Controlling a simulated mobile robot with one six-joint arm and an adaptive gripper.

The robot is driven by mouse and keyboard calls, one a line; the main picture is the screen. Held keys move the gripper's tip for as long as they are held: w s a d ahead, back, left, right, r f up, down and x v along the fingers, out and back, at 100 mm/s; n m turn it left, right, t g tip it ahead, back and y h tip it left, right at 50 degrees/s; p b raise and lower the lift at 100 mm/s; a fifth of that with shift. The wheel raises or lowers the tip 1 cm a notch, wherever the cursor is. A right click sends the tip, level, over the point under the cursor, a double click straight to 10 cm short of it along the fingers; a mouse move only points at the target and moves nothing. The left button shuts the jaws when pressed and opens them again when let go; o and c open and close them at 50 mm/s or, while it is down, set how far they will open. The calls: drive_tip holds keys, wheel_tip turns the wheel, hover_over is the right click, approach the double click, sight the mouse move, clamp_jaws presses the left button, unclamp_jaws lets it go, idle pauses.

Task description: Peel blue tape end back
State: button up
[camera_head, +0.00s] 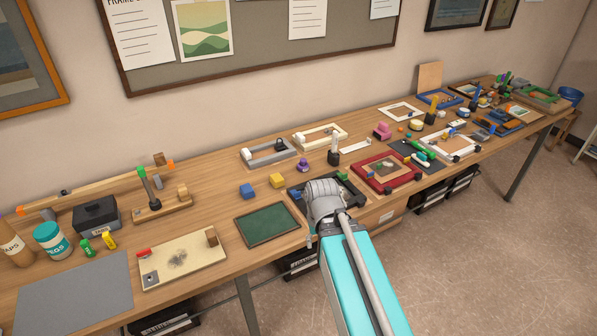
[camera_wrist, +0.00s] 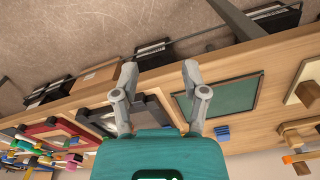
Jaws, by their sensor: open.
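My gripper (camera_wrist: 160,72) is open in the wrist view, its two fingers apart with nothing between them. The dark frame (camera_wrist: 158,102) shows between and beside the fingers, partly hidden by them and by the gripper body. In the head view my arm's wrist covers much of the same dark frame (camera_head: 355,196). A small blue spot (camera_head: 297,195) shows at that frame's left side and may be the blue tape. It is too small to tell which end is loose. I cannot see contact between the fingers and the frame.
A green board (camera_head: 267,224) lies left of the dark frame, and a red frame (camera_head: 387,174) lies right of it. A blue block (camera_head: 247,191) and a yellow block (camera_head: 277,180) stand behind. A grey mat (camera_head: 75,294) lies at the front left. Dark bins (camera_wrist: 157,50) sit below the table.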

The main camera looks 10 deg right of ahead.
drive_tip(key=shift+o, duration=0.6)
drive_tip(key=w+n, duration=0.1)
drive_tip(key=w, duration=0.8)
drive_tip(key=w+r+n+p, duration=0.1)
drive_tip(key=w, duration=0.9)
drive_tip(key=w+n, duration=0.1)
drive_tip(key=w, duration=0.9)
drive_tip(key=shift+a+r+n+p, duration=0.3)
drive_tip(key=shift+a, duration=0.05)
drive_tip(key=shift+f, duration=0.15)
drive_tip(key=shift+f+b, duration=3.8)
drive_tip(key=shift+b, duration=0.2)
drive_tip(key=shift+f+b, duration=0.3)
